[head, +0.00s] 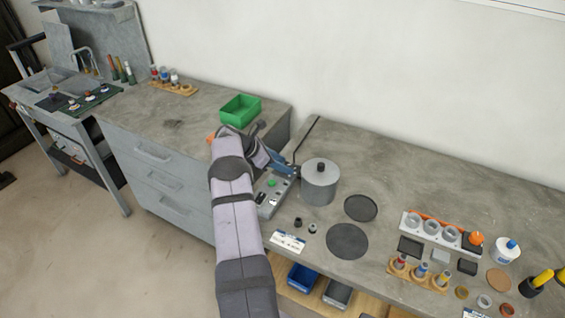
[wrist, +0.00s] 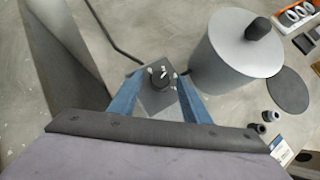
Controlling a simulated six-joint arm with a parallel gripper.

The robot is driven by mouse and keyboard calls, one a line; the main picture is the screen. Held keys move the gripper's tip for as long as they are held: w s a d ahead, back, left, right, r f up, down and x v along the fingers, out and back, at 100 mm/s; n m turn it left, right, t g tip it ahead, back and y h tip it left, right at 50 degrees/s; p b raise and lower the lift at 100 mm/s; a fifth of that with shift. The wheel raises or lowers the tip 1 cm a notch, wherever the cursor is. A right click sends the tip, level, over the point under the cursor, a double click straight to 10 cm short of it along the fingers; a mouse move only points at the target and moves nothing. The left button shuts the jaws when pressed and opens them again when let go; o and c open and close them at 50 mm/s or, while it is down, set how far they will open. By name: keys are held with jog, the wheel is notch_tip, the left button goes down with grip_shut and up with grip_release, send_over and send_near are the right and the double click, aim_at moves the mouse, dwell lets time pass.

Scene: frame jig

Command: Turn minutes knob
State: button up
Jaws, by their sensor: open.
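A dark round knob (wrist: 160,76) with white marks around it sits on a grey control box (wrist: 155,98) in the wrist view. My gripper (wrist: 160,80) is open, with its blue fingers on the left and right of the knob. I cannot tell whether either finger touches it. In the head view my gripper (head: 287,168) is over the far end of the control box (head: 270,204), which also has a green button (head: 271,183) and small switches. The knob is hidden there by my gripper, and I cannot read its label.
A grey lidded pot (head: 320,186) stands close to the right of the box. Two dark discs (head: 347,241) lie further right. Two small knob-like pieces (head: 312,228) and a label card (head: 288,242) lie in front. A green bin (head: 240,110) is behind on the left counter.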

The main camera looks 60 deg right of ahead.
jog(key=shift+s+d+f, duration=0.1)
jog(key=shift+f, duration=0.05)
jog(key=c, duration=1)
jog(key=shift+c, duration=0.2)
jog(key=shift+d+f+b, duration=0.1)
jog(key=shift+d+b, duration=0.15)
jog(key=shift+b, duration=0.8)
jog(key=shift+m+g+b, duration=0.3)
jog(key=shift+m+b, duration=0.1)
jog(key=shift+b, duration=0.05)
jog(key=shift+d+b, duration=0.1)
jog(key=shift+b, duration=0.65)
jog(key=shift+r+m+y+b, duration=0.25)
jog(key=shift+m+y+b, duration=0.15)
jog(key=shift+b, duration=0.45)
jog(key=shift+a, duration=0.2)
